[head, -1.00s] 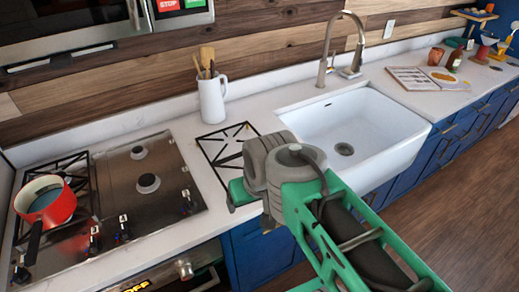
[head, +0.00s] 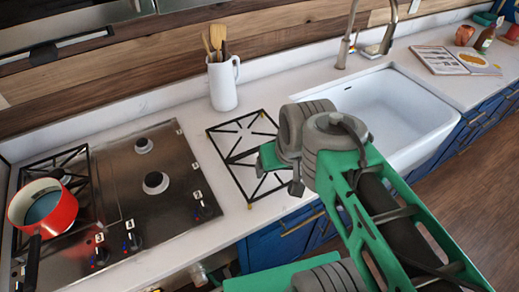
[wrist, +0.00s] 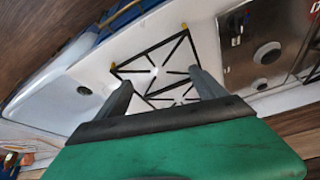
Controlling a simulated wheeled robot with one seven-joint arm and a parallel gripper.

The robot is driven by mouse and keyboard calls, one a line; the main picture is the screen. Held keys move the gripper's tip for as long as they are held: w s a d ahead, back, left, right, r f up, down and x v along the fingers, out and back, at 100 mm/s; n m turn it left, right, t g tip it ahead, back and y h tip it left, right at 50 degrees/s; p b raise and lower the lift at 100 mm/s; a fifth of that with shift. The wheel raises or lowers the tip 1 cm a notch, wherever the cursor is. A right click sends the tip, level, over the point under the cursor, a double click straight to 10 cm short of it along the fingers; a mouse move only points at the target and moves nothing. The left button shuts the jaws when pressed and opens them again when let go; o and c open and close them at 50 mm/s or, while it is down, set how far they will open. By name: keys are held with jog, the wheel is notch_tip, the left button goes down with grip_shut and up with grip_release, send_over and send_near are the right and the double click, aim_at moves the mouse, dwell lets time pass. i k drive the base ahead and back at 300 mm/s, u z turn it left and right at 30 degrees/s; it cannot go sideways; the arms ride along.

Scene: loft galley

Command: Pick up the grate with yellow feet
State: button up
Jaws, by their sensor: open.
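The black grate (head: 241,146) lies flat on the white counter between the stove and the sink in the head view. Small yellow feet show at its corners, clearest in the wrist view, where the grate (wrist: 152,55) lies beyond my fingers. My gripper (wrist: 160,92) is open and empty, its two grey fingers apart with part of the grate seen between and past them. In the head view my green and grey arm (head: 330,150) covers the grate's right side, and the fingertips are hidden. I cannot see any contact with the grate.
The steel stove (head: 125,200) is left of the grate, with a red pot (head: 45,208) on its left burner. A white jug of utensils (head: 222,85) stands behind the grate. The white sink (head: 385,110) is to the right. An open book (head: 452,60) lies beyond it.

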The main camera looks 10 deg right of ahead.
aim_at(231, 161)
jog(key=k, duration=0.5)
jog(key=u, duration=3.95)
jog(key=k, duration=1.1)
jog(key=z, duration=1.3)
jog(key=i, duration=0.5)
jog(key=z, duration=0.05)
